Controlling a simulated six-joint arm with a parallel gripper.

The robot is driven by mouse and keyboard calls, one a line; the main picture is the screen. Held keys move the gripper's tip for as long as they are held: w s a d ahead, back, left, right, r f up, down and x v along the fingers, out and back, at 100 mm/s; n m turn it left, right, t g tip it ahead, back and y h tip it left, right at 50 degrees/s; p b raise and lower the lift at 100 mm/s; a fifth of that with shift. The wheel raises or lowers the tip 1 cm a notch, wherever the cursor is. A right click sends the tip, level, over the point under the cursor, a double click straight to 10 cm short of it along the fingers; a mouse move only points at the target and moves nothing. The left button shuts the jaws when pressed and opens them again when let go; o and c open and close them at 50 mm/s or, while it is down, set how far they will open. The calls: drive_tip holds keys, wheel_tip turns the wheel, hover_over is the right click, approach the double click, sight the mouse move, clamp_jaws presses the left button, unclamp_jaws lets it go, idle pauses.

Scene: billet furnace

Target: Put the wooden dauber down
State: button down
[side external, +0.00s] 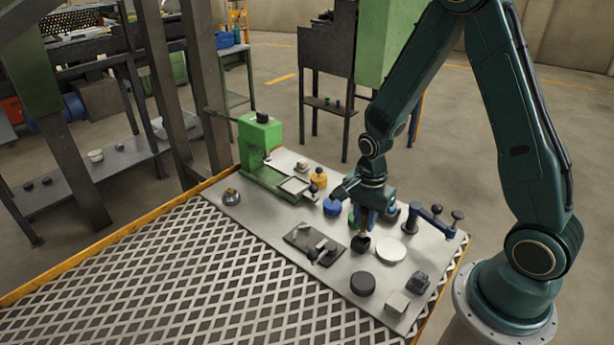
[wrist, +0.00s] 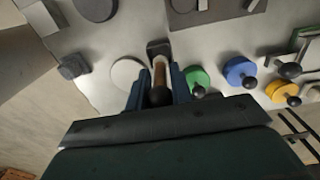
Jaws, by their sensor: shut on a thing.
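My gripper (side external: 366,218) points down over the grey plate (side external: 270,231), and its blue fingers also show in the wrist view (wrist: 160,92). It is shut on the wooden dauber, whose brown handle (wrist: 160,72) stands between the fingers with a dark ball at the near end. The dauber's dark square head (side external: 360,245) is below the fingers, close to the plate; I cannot tell whether it touches. The head also shows beyond the handle in the wrist view (wrist: 158,49). The fingers hide part of the handle.
A white disc (side external: 389,250) lies right beside the dauber. Green (wrist: 197,80), blue (wrist: 238,70) and yellow (wrist: 278,90) knobbed pots stand on its other side. A dark disc (side external: 363,284), a blue stand (side external: 430,218) and a green press (side external: 262,150) are also on the plate.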

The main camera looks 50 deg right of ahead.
sight(363, 231)
drive_tip(key=shift+f, duration=1.9)
drive_tip(key=shift+f, duration=0.1)
drive_tip(key=c, duration=1.2)
unclamp_jaws()
drive_tip(key=shift+c, duration=0.2)
wheel_tip(363, 231, up, 11)
drive_tip(key=shift+r, duration=0.65)
